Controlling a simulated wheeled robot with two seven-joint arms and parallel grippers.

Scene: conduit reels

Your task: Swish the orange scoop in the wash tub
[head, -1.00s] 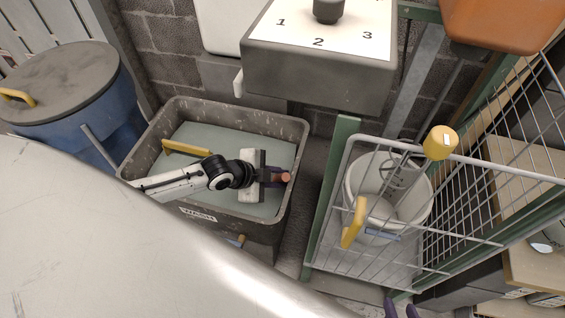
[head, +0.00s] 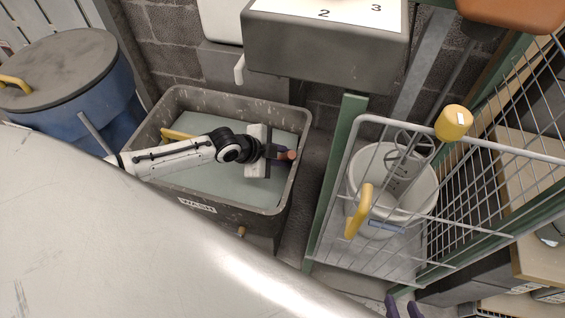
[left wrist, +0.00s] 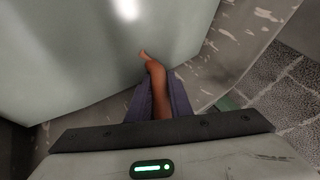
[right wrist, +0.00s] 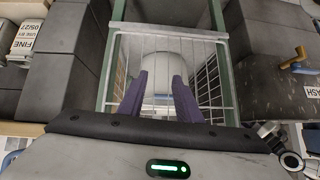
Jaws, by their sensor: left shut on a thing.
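The grey wash tub (head: 283,190), labelled WASH, holds pale grey-green liquid (head: 215,186). My left arm reaches over it from the left. My left gripper (head: 277,153) is over the tub's right part, shut on the orange scoop (head: 291,155). In the left wrist view the scoop (left wrist: 158,88) shows as an orange-brown handle between the purple fingers, its tip over the liquid. The rest of the scoop is hidden, so I cannot tell how deep it sits. My right gripper (head: 403,304) is low at the bottom edge, open and empty (right wrist: 158,97), facing the wire cage.
A wire cage (head: 330,225) with a white bucket (head: 425,190) stands right of the tub. A yellow bar (head: 176,134) shows at the tub's left side. A blue lidded barrel (head: 75,125) stands left. A grey numbered box (head: 325,50) hangs behind the tub.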

